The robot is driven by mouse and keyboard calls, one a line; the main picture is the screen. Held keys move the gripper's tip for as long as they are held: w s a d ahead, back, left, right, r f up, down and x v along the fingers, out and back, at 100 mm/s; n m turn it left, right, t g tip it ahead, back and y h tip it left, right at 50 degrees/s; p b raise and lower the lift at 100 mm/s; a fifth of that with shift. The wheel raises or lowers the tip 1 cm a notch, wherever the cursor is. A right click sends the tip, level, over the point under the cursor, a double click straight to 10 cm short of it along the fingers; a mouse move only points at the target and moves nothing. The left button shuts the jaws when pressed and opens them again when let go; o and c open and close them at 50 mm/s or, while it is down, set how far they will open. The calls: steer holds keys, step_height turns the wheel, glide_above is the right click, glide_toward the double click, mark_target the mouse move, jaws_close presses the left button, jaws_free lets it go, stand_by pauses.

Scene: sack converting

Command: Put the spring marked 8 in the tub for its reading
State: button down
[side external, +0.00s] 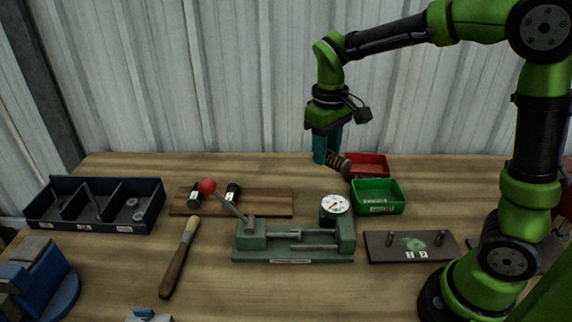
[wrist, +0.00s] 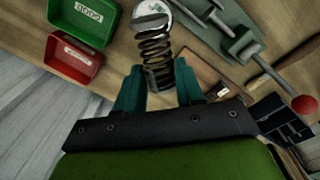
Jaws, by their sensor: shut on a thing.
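My gripper (side external: 328,156) is shut on a dark coil spring (side external: 341,164) and holds it tilted above the bench, close to the red tub (side external: 384,173). In the wrist view, the spring (wrist: 155,47) stands out between the teal fingers of the gripper (wrist: 158,84). No number on it can be read. The green tub (side external: 378,208) stands in front of the red one. Neither visibly holds a spring.
A green tester with a dial (side external: 335,204) and red-knobbed lever (side external: 207,186) stands mid-bench. A dark plate with two pegs (side external: 411,250) is right of it. A wooden board (side external: 262,203) with two dark tagged pieces, a divided tray (side external: 95,220) and a wooden-handled tool (side external: 178,262) lie left.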

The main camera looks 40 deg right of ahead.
steer(key=shift+d+f+h, duration=0.1)
steer(key=shift+d+h, duration=0.05)
steer(key=shift+h, duration=0.15)
steer(key=d+f+n+t+h, duration=0.1)
steer(key=d+f+n+t, duration=0.1)
steer(key=d+n, duration=0.2)
steer(key=w+d+f+n+t+h, duration=0.1)
steer(key=d+f+n+t, duration=0.2)
steer(key=d, duration=0.7)
steer(key=w+d+f+n+t+h, duration=0.1)
steer(key=d+f+n+t, duration=0.1)
steer(key=d+n, duration=0.2)
steer(key=d, duration=0.3)
steer(key=shift+w+d+f+n+h, duration=0.2)
steer(key=shift+d+f+n+h, duration=0.05)
steer(key=shift+f+n+h, duration=0.05)
steer(key=shift+t, duration=0.3)
